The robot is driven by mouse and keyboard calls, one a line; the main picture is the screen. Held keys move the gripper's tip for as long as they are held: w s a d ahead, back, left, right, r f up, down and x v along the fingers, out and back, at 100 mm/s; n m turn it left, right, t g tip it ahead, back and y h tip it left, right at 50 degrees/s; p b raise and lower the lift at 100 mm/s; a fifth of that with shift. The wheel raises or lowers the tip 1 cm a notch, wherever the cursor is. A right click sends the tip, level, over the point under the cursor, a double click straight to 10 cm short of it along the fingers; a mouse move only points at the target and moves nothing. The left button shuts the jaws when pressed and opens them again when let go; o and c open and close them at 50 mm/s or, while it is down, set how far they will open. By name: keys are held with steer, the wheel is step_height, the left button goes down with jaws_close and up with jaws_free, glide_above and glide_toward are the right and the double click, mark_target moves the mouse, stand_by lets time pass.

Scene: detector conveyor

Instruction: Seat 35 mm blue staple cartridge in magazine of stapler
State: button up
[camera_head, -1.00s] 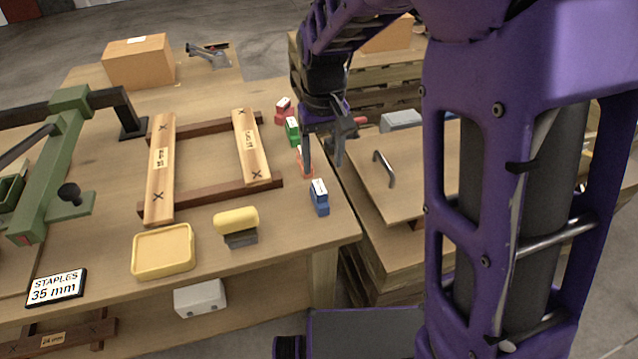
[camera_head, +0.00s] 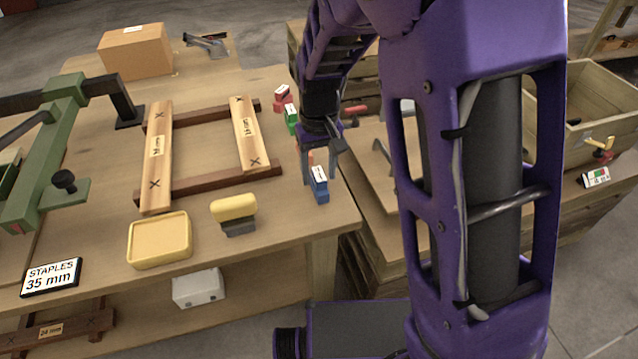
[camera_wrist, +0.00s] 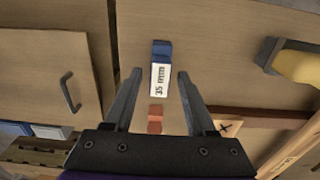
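The blue staple cartridge (camera_head: 318,184) stands near the right edge of the wooden table, its white label up. In the wrist view the cartridge (camera_wrist: 161,68) has a label reading 35 and lies ahead of and between the fingertips. My gripper (camera_wrist: 157,76) is open, its fingers on either side of the label with gaps. In the head view my gripper (camera_head: 322,160) hangs right behind the cartridge. The green stapler (camera_head: 48,160) is at the left of the table. Its magazine is not clearly visible. A sign (camera_head: 52,277) reads STAPLES 35 mm.
Red (camera_head: 282,98) and green (camera_head: 292,119) cartridges stand behind, and an orange one (camera_wrist: 155,120) lies close to the gripper. A wooden frame (camera_head: 155,165), a yellow tray (camera_head: 160,240) and a yellow-handled block (camera_head: 234,212) share the table. A handled lid (camera_wrist: 48,70) is beside it.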

jaws_close()
